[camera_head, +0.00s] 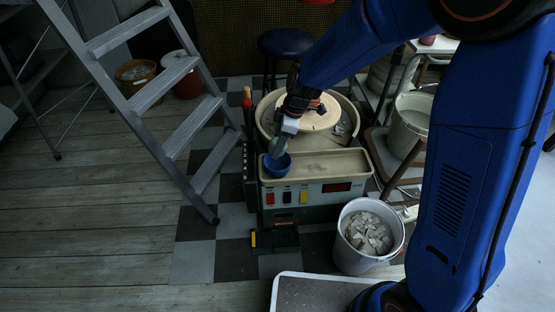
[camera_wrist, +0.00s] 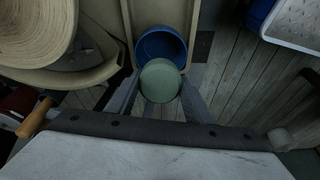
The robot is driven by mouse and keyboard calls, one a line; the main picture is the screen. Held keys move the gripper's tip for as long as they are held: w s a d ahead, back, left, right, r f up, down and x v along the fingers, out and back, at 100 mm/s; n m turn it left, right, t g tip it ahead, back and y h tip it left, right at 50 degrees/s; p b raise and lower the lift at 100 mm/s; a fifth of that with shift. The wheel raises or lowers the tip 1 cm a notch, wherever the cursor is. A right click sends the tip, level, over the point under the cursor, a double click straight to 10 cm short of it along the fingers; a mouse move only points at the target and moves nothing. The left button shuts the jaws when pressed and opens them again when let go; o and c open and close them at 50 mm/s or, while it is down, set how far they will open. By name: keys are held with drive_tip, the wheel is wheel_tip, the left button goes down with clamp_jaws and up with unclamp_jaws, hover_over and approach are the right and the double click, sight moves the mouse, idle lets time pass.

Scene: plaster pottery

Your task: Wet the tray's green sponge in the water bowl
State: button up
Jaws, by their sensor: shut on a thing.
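My gripper (camera_head: 283,140) is shut on the round, flat green sponge (camera_wrist: 160,80), which sits between the fingertips in the wrist view. The blue water bowl (camera_head: 277,168) stands at the left end of the beige tray (camera_head: 330,162) on the front of the pottery wheel. In the wrist view the bowl (camera_wrist: 160,45) lies just beyond the sponge, which overlaps its near rim in the picture. The sponge appears above the bowl; the frames do not show whether they touch. The water in the bowl cannot be made out.
The wheel head (camera_head: 318,113) is behind the tray. A grey stepladder (camera_head: 155,85) stands to the left. A white bucket of plaster pieces (camera_head: 369,235) is at the front right. A wooden-handled tool (camera_wrist: 35,117) shows in the wrist view. The plank floor at left is clear.

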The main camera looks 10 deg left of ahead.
sight(275, 142)
drive_tip(key=shift+r, duration=0.1)
idle(0.4)
drive_tip(key=shift+r, duration=1.9)
drive_tip(key=shift+s, duration=0.15)
